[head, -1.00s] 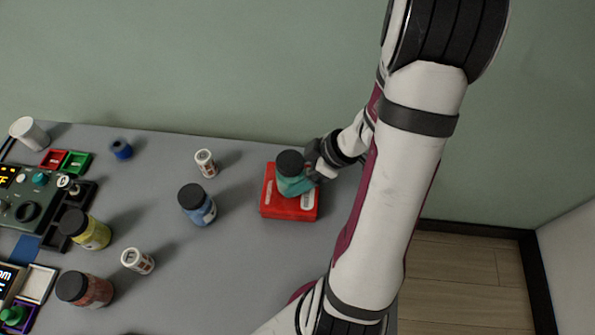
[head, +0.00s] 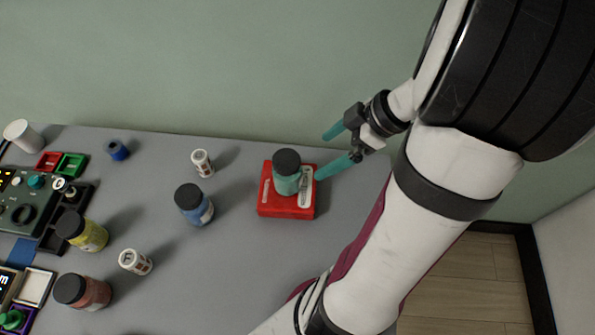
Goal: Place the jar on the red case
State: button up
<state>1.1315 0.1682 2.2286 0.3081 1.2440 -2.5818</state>
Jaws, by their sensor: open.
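A teal jar (head: 287,181) with a black lid stands upright on top of the red case (head: 270,208). The case lies flat on the grey table toward its right side. My gripper (head: 328,153) is open, up and to the right of the jar, with its two teal fingers spread apart. The lower finger's tip appears close to the jar's right side; I cannot tell whether it touches. Nothing is between the fingers.
A blue jar (head: 194,204) and a small white bottle (head: 202,163) stand left of the case on the grey table (head: 225,270). Yellow (head: 90,236) and red-brown jars (head: 94,293) stand farther left, near electronic devices. The wall is behind the table.

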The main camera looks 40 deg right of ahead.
jog(key=a+r+m+g, duration=0.3)
jog(key=a+m, duration=0.1)
jog(key=a, duration=0.8)
jog(key=s+a+r+m+g+h, duration=0.1)
jog(key=s+a+m+g+h, duration=0.1)
jog(key=s+a+m, duration=0.6)
jog(key=shift+s+a+m+h, duration=0.35)
jog(key=shift+a+m+h, duration=0.2)
jog(key=shift+m, duration=0.15)
